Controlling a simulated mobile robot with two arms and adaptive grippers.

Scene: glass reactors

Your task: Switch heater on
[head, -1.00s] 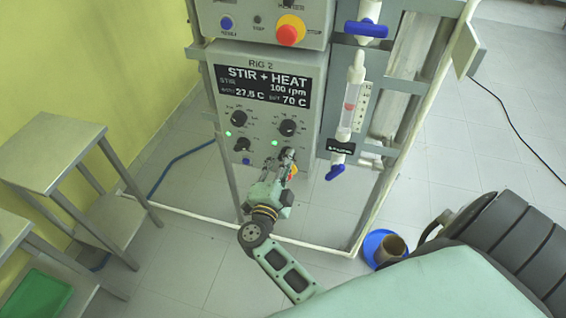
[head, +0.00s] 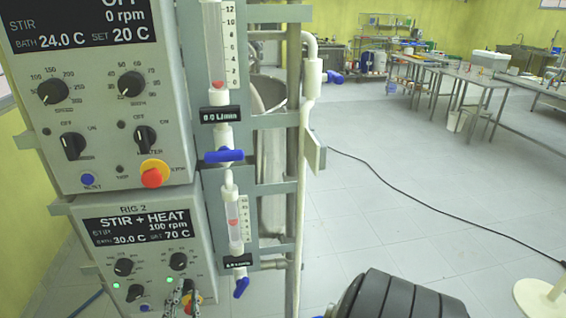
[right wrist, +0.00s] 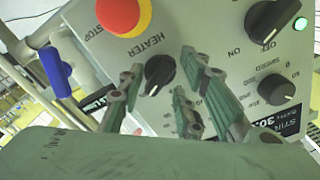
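The RIG 2 control box (head: 150,215) stands low at the left in the head view. Its display (head: 137,228) reads STIR + HEAT, 100 rpm, bath 30.0 C, set 70 C. Two green lamps on its face are lit. My right gripper (head: 180,300) is at the lower part of this panel and hides the heater switch there. In the right wrist view the black heater knob (right wrist: 160,72) shows beyond the fingers. My right gripper (right wrist: 155,103) is open and empty, its fingers spread on either side of the knob's near end; contact cannot be told. My left gripper is not in view.
A red stop button (right wrist: 123,14) sits close to the heater knob. A blue valve handle (head: 241,287) and flow tube are right of the box. A second control box (head: 105,120) above reads OFF. Open floor and a black cable (head: 385,185) lie to the right.

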